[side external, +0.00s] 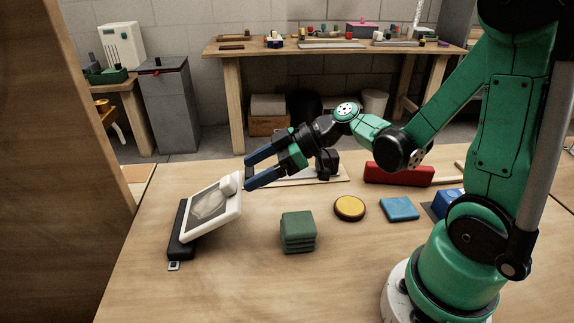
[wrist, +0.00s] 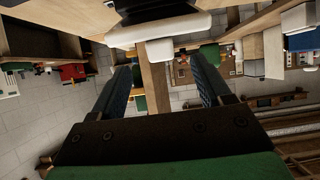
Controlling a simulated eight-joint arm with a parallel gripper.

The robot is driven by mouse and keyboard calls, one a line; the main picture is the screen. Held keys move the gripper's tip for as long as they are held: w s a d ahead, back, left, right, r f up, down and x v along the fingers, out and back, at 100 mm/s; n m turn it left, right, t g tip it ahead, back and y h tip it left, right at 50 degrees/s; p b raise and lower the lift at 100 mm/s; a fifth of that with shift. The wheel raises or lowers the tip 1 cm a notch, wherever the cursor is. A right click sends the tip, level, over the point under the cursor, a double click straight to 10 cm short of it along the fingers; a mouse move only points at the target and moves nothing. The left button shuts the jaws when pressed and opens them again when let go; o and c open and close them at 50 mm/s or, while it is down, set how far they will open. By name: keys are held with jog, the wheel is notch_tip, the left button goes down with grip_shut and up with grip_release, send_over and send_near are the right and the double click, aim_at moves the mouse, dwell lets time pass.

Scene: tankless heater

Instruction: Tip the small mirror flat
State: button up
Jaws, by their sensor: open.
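The small mirror (side external: 212,206) has a white frame and a greyish face. In the side external view it leans tilted on a long black base (side external: 180,236) at the left of the table. My gripper (side external: 248,170) is open and empty, its two blue fingers pointing left just beyond the mirror's upper right edge. A white block-like part at that top corner is close to the fingertips; I cannot tell whether they touch. In the wrist view my gripper (wrist: 162,70) shows spread fingers, and a white edge (wrist: 160,30), apparently the mirror's, lies just ahead of them.
A green block stack (side external: 298,232), a yellow disc (side external: 349,207) and a blue square (side external: 399,208) lie on the table right of the mirror. A red box (side external: 398,174) lies behind them. A wooden panel (side external: 60,160) stands at the left. The table front is clear.

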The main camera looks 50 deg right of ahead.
jog(key=shift+s+d+r, duration=0.35)
jog(key=shift+s+d, duration=0.1)
